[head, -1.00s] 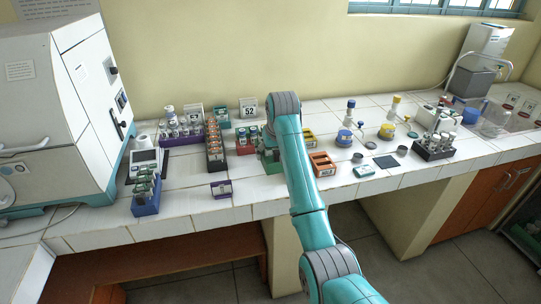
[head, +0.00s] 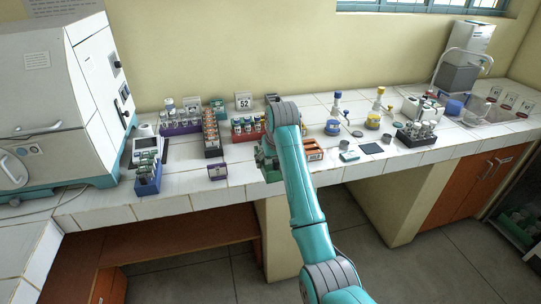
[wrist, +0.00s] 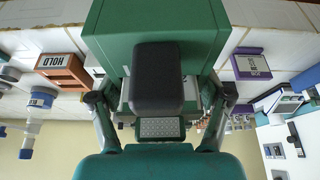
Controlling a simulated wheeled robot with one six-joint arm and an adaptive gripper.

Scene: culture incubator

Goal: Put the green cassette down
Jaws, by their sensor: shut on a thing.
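The green cassette (wrist: 155,28) fills the upper middle of the wrist view as a plain green block. My gripper (wrist: 159,92) is shut on it, with one dark finger at each side. A dark grey rounded block (wrist: 157,78) in front covers part of the grip. In the head view the green cassette (head: 268,168) shows just left of my teal arm, near the bench's front edge; the arm hides part of it. I cannot tell whether its underside touches the bench.
On the white tiled bench (head: 190,200), an orange box (head: 313,153) lies right of my arm and a purple box (head: 217,171) to the left. A rack of bottles (head: 247,127) stands behind. Tiles between the purple box and the cassette are bare. The incubator (head: 70,100) is far left.

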